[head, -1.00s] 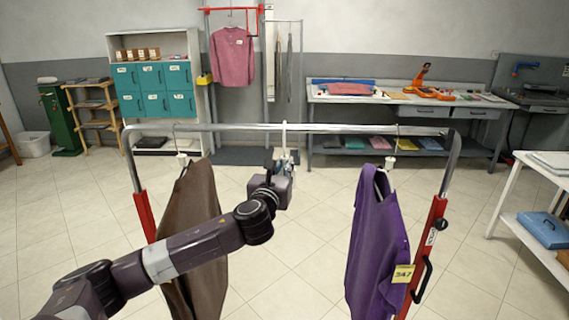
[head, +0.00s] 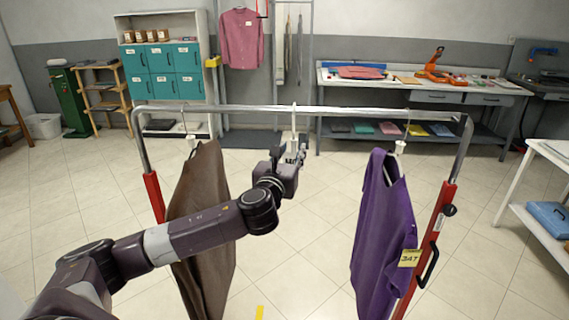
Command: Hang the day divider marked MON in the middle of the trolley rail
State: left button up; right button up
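The trolley rail (head: 350,109) runs across the middle of the head view. A narrow white divider (head: 294,122) hangs from it near mid-span, between the two garments; I cannot read any marking on it. My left gripper (head: 289,152) is just below the rail at the divider's lower part. Its fingers look spread, and they hide the lower end of the divider. I cannot tell whether they touch it. My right gripper is not in view.
A brown garment (head: 205,225) hangs left on the rail and a purple garment (head: 382,235) with a yellow tag hangs right. Red trolley posts (head: 428,245) stand at both ends. A workbench (head: 420,90) and teal lockers (head: 165,72) stand behind.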

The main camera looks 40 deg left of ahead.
pick_arm(q)
jog(key=v, duration=0.9)
jog(key=shift+s, duration=0.25)
jog(key=shift+d, duration=0.1)
jog(key=w+d+p+v, duration=0.1)
jog(key=d+p+v, duration=0.2)
jog(key=p+v, duration=0.5)
jog(key=v, duration=0.7)
jog(key=shift+s+d, duration=0.15)
jog(key=shift+s, duration=0.15)
jog(key=shift+f, duration=0.1)
